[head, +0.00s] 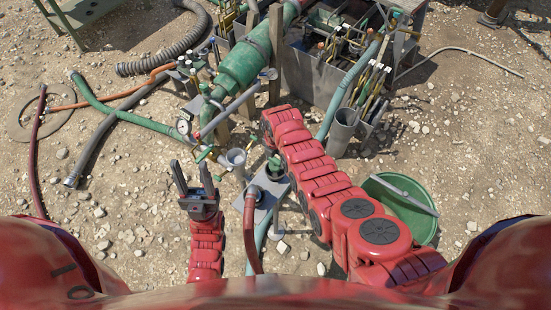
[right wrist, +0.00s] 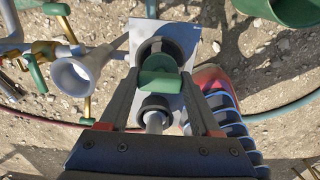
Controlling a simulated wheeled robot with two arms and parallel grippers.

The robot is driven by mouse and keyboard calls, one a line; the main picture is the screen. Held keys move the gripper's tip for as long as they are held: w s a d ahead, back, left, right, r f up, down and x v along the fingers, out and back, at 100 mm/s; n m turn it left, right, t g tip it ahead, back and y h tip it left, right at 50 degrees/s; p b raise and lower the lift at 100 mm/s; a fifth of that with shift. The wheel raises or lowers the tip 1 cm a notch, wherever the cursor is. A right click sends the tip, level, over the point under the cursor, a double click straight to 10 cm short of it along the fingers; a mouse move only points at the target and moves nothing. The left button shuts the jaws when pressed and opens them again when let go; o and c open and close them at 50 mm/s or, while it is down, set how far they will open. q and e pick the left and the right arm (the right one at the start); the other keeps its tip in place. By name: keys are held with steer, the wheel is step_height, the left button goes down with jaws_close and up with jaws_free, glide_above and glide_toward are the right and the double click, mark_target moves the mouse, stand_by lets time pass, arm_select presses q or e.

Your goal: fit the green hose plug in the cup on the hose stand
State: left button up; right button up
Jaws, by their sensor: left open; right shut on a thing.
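The green hose plug (right wrist: 160,84) is between the fingers of my right gripper (right wrist: 154,92), which is shut on it. It also shows as a small green patch in the head view (head: 274,165). The hose stand is a grey plate (right wrist: 202,60); its plate also shows in the head view (head: 267,202). A dark round cup (right wrist: 158,48) on the plate lies just beyond the plug and overlaps it in the right wrist view. I cannot tell whether the plug sits inside the cup. My left gripper (head: 195,182) is open and empty, left of the stand.
A grey funnel (right wrist: 75,78) stands left of the stand. A red hose (head: 250,235) runs beside the plate. A green bucket (head: 408,226) is at the right. Green pipework (head: 243,68) with valves fills the top middle.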

steer(key=shift+f+b, duration=0.8)
steer(key=shift+f, duration=0.3)
steer(key=shift+f, duration=0.1)
steer(key=shift+f+b, duration=0.25)
steer(key=shift+b, duration=0.05)
steer(key=shift+f+b, duration=0.5)
steer(key=shift+f, duration=0.1)
stand_by(0.5)
steer(key=o, duration=1.5)
steer(key=shift+c, duration=0.2)
steer(key=shift+r, duration=0.15)
